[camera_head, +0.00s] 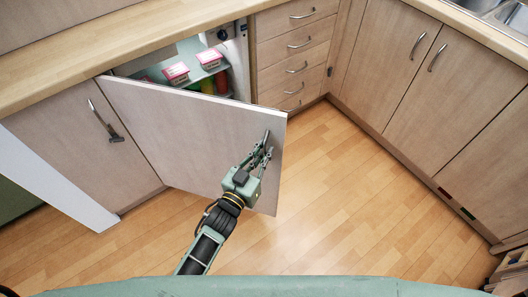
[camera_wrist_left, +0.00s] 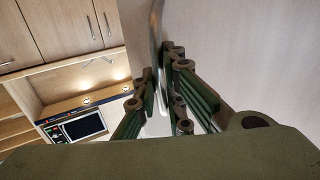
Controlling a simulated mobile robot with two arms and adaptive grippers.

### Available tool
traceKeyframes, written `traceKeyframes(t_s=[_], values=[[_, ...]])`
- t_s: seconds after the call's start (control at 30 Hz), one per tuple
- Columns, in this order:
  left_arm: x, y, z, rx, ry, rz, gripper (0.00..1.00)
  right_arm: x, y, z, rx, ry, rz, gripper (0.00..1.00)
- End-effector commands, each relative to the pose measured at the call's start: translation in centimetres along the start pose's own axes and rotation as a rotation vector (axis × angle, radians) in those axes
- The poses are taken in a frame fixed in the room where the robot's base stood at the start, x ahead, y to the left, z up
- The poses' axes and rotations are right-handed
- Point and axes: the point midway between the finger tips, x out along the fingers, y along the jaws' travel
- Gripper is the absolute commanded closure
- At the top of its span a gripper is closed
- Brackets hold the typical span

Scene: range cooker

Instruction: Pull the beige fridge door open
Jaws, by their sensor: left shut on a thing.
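The beige fridge door (camera_head: 205,130) stands partly open in the head view, swung out from the cabinet front. Its metal handle (camera_head: 266,138) is near the door's right edge. My left gripper (camera_head: 262,155) is at the handle, with its fingers shut on it. In the left wrist view the fingers (camera_wrist_left: 160,85) close around the handle (camera_wrist_left: 156,35), with the pale door surface (camera_wrist_left: 245,55) to the right. Part of the handle is hidden by the fingers. My right gripper is not in view.
Behind the door, the fridge interior shows shelves with red-and-white packages (camera_head: 177,72). A drawer stack (camera_head: 296,55) stands right of the opening, and a closed cabinet door (camera_head: 85,150) left of it. The wooden floor (camera_head: 345,200) in front and to the right is clear.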

Motion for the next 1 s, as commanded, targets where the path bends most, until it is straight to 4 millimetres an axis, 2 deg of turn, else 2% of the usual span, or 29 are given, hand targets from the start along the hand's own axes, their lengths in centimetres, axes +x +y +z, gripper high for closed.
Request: traceKeyframes(t_s=[0.37,0.57,0.77,1.0], values=[[0.0,0.1,0.0,-0.007,0.000,0.001,1.00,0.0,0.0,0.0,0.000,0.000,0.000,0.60],[-1.0,0.2,-0.1,-0.007,-0.001,0.017,1.00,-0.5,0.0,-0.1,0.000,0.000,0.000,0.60],[-4.0,0.4,-0.2,-0.007,-0.006,0.068,1.00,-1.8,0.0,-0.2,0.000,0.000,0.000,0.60],[-10.2,0.4,-0.2,-0.007,-0.012,0.176,1.00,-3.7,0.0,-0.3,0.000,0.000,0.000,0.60]])
